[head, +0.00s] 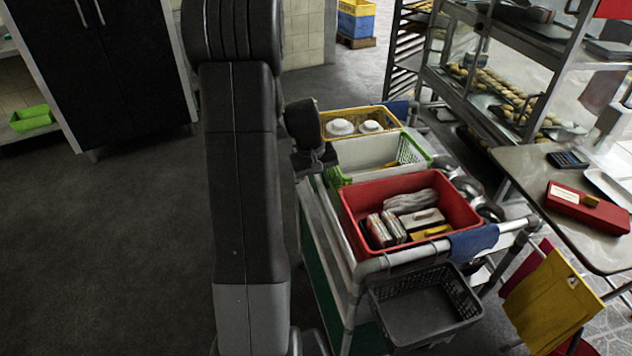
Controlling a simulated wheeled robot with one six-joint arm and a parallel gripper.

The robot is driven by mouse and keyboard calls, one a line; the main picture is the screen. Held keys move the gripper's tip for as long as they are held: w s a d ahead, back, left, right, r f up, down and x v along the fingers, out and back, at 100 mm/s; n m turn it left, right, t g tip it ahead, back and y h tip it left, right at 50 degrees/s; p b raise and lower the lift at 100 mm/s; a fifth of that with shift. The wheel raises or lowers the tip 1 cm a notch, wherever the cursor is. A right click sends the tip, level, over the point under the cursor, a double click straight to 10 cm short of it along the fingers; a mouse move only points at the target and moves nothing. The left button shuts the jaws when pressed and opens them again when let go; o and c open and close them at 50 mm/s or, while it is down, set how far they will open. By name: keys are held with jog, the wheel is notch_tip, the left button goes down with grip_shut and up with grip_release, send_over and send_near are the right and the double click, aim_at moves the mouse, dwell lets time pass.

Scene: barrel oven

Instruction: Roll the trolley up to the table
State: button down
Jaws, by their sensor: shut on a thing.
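The trolley (375,266) stands right of my arm in the head view, with a grey tube frame. Its top carries a red crate (467,210) with packets and boxes, a green-rimmed white crate (362,156) and a yellow crate (400,121) with white crockery. The table (525,168) is at the right, with a pale top. A gap shows between it and the trolley. My gripper (315,162) is at the trolley's left side, low against its rail, and is shut on it; my arm partly hides the fingers.
A black basket (425,305) hangs on the trolley's near end. A red box (585,208) and a calculator (567,159) lie on the table. Yellow cloth (552,300) hangs by the table's near side. A bread rack (480,100) stands behind. Floor at left is clear.

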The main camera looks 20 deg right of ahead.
jog(key=d, duration=0.4)
jog(key=d+p, duration=0.1)
jog(key=d, duration=0.4)
jog(key=s+d, duration=0.1)
jog(key=d, duration=0.4)
jog(key=shift+d+r+p, duration=0.1)
jog(key=shift+p, duration=0.3)
jog(key=c, duration=1.7)
grip_release()
jog(key=o, duration=0.4)
jog(key=shift+d, duration=0.25)
jog(key=shift+a, duration=0.1)
notch_tip(320, 180, up, 14)
jog(key=a, duration=0.2)
jog(key=shift+a+f, duration=0.25)
jog(key=shift+a, duration=0.1)
jog(key=shift+f, duration=0.1)
